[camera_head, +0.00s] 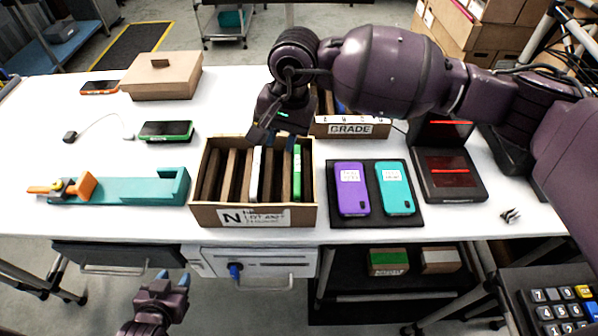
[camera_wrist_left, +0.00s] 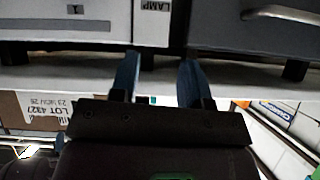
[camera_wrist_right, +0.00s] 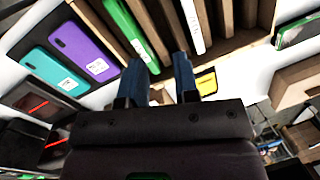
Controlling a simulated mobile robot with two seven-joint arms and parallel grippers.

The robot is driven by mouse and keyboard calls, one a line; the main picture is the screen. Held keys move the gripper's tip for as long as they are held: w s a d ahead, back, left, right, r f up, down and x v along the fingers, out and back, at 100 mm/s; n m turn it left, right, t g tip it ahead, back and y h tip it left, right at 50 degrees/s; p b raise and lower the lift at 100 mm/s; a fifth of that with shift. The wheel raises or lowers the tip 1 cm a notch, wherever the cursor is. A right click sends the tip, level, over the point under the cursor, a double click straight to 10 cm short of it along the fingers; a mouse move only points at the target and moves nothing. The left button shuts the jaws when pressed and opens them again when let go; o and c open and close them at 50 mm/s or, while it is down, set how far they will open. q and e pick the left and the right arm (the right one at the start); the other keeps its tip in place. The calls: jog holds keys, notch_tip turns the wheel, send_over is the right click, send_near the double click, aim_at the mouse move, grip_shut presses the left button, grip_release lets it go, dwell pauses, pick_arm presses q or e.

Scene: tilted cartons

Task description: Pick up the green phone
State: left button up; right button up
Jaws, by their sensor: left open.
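A green phone (camera_head: 297,172) stands on edge in a slot at the right end of the wooden carton (camera_head: 205,214); it also shows in the right wrist view (camera_wrist_right: 126,26). A second phone with a green edge and dark screen (camera_head: 166,131) lies flat on the table behind the carton's left side. My right gripper (camera_head: 272,138) is over the carton's back part, fingers pointing down, apart and empty. In the right wrist view its fingertips (camera_wrist_right: 158,60) are near the green phone and a white phone (camera_wrist_right: 192,26). My left gripper (camera_head: 173,277) is open and empty, below the table's front edge.
Purple (camera_head: 351,188) and teal (camera_head: 394,188) phones lie on a dark pad (camera_head: 424,222) right of the carton. A teal fixture (camera_head: 130,190) with an orange clamp is on the left. A box marked GRADE (camera_head: 352,129) stands behind. Drawers (camera_head: 262,265) are under the table.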

jog(key=d+n+h, duration=0.1)
jog(key=d, duration=0.1)
jog(key=n+h, duration=0.1)
jog(key=n, duration=0.1)
send_over(297, 167)
jog(key=s, duration=0.1)
notch_tip(297, 167, down, 5)
jog(key=shift+a+r, duration=0.1)
jog(key=shift+w+f+p, duration=0.1)
jog(key=shift+f+p, duration=0.2)
jog(key=shift+f, duration=0.45)
jog(key=f, duration=0.4)
jog(key=shift+w+f+p, duration=0.25)
jog(key=shift+w+p, duration=0.05)
jog(key=shift+f, duration=0.1)
jog(key=c, duration=0.5)
grip_shut()
